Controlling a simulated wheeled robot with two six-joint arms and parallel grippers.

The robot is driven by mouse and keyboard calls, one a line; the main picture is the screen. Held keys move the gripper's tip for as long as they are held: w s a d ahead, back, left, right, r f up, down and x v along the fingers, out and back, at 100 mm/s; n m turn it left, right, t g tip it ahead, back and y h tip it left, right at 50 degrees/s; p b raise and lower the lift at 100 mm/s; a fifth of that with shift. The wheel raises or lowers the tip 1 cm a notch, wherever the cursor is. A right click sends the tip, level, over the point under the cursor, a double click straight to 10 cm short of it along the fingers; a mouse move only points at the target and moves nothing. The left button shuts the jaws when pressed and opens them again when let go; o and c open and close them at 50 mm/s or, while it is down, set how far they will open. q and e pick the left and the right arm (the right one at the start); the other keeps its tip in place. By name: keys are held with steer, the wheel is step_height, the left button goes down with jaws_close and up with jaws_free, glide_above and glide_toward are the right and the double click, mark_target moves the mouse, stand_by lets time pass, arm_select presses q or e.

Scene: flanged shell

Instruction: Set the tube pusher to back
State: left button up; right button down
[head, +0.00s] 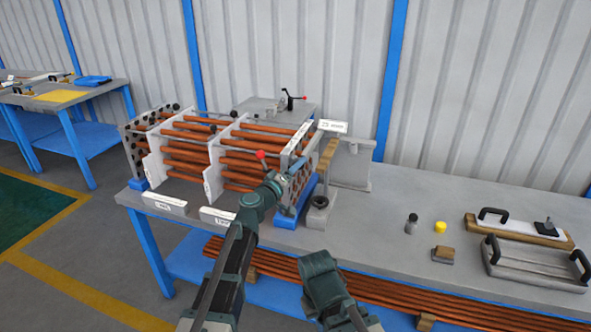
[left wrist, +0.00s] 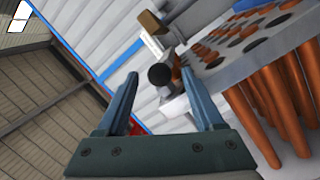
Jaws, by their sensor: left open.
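The bundle of copper tubes (head: 190,150) lies in white plates on the bench. A holed end plate (left wrist: 285,35) fills the upper right of the left wrist view. My left gripper (head: 286,203) is at the bundle's right end. It is open, and its two fingers (left wrist: 160,74) stand apart. A dark round knob (left wrist: 160,75) shows between the fingertips, with clear space on both sides; how far ahead it lies I cannot tell. A red ball knob (head: 262,155) stands just behind my left wrist in the head view. Which part is the tube pusher I cannot tell for sure.
A post with a wooden bar (head: 327,158) and a white label (head: 333,127) stands right of the bundle. A yellow cap (head: 440,227), a small block (head: 443,256) and a handled plate (head: 535,265) lie to the right.

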arm_select(q)
jaws_close()
stand_by(0.4)
stand_by(1.1)
